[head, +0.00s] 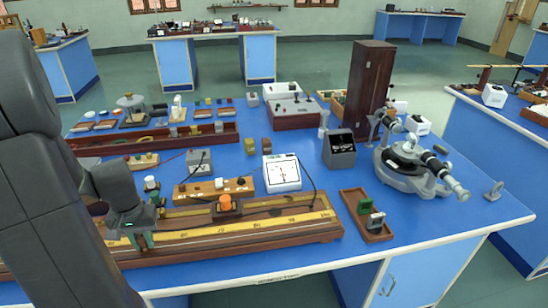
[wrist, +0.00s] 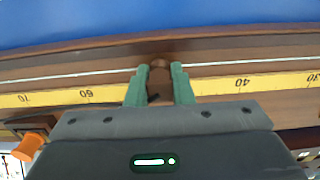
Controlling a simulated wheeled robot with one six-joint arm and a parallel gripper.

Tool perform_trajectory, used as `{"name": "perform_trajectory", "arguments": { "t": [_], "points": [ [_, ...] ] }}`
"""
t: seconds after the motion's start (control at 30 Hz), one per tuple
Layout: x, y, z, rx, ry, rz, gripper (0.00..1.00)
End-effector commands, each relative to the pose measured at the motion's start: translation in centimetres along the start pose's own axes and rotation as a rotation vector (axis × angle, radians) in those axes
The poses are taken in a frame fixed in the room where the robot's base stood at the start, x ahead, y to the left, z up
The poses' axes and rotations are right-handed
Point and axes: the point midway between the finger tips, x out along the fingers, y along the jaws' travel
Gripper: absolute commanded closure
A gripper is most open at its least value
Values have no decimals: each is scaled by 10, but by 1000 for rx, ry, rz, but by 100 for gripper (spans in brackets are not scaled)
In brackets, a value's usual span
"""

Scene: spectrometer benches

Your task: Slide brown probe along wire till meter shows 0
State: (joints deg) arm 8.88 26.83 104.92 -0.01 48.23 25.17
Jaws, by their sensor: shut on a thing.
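My gripper (head: 147,240) is low over the wooden wire board (head: 270,237) at its left part in the head view. In the wrist view my gripper's green fingers (wrist: 159,88) are shut on the brown probe (wrist: 159,74), between the 60 and 40 marks of the yellow scale (wrist: 211,86). The pale wire (wrist: 230,69) runs along the board past the probe's tip. Whether the tip touches the wire I cannot tell. The white meter (head: 282,173) stands behind the board; its needle looks near the middle, but the reading is too small to make out.
An orange knob (head: 226,203) stands on the board's rear side. A wooden strip with terminals (head: 213,190) lies behind it. A spectrometer (head: 410,165), a tall brown box (head: 368,90) and a small wooden tray (head: 366,215) are to the right. Blue bench top is clear at the front right.

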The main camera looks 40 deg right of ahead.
Motion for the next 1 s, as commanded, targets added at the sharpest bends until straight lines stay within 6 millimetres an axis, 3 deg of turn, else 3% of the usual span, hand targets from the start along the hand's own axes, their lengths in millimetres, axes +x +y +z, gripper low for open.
{"name": "perform_trajectory", "arguments": {
  "t": [0.5,1.0],
  "points": [
    [3,2,2,2,-8,3,100],
    [2,21,2,2,-6,3,100]
  ]
}}
